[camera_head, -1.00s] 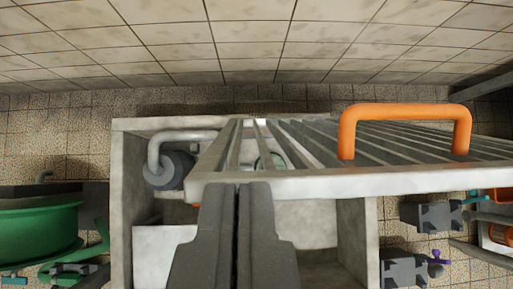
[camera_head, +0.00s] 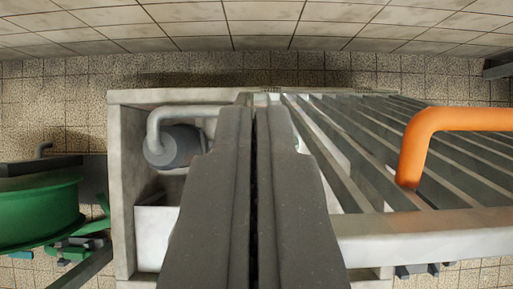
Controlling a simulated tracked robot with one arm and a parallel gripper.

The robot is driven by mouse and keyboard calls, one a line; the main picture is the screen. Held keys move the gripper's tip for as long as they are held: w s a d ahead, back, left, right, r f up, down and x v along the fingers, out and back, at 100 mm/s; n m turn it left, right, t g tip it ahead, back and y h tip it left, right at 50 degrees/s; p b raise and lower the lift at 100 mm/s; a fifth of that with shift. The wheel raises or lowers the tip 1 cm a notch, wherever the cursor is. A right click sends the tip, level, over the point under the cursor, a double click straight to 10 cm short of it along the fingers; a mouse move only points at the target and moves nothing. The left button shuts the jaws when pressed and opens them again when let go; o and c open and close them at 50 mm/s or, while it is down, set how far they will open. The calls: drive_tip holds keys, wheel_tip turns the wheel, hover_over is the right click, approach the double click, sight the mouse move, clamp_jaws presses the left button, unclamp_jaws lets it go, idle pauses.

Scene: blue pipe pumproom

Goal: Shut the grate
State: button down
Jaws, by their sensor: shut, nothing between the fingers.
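The grate (camera_head: 420,235), a pale metal frame with dark slanting bars, stands open to the right over a concrete pit box (camera_head: 128,190). An orange handle (camera_head: 413,150) is fixed on the grate and runs off the right edge of the view. My gripper (camera_head: 254,112) is shut and empty in the middle of the view. Its fingers reach forward over the box and overlap the grate's left end, hiding it. I cannot tell whether they touch the grate.
A grey pipe elbow with a dark round fitting (camera_head: 175,146) sits inside the box at left. A green round vessel (camera_head: 38,212) stands on the floor at far left. A tiled wall (camera_head: 260,25) closes off the back, with a strip of floor before it.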

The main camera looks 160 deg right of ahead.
drive_tip(key=shift+s+d+f+b, duration=0.3)
drive_tip(key=shift+s+f, duration=0.2)
drive_tip(key=shift+s, duration=0.3)
drive_tip(key=shift+s+d+f+b, duration=0.2)
drive_tip(key=shift+s+f+b, duration=0.25)
drive_tip(key=shift+s, duration=0.35)
drive_tip(key=shift+s, duration=0.1)
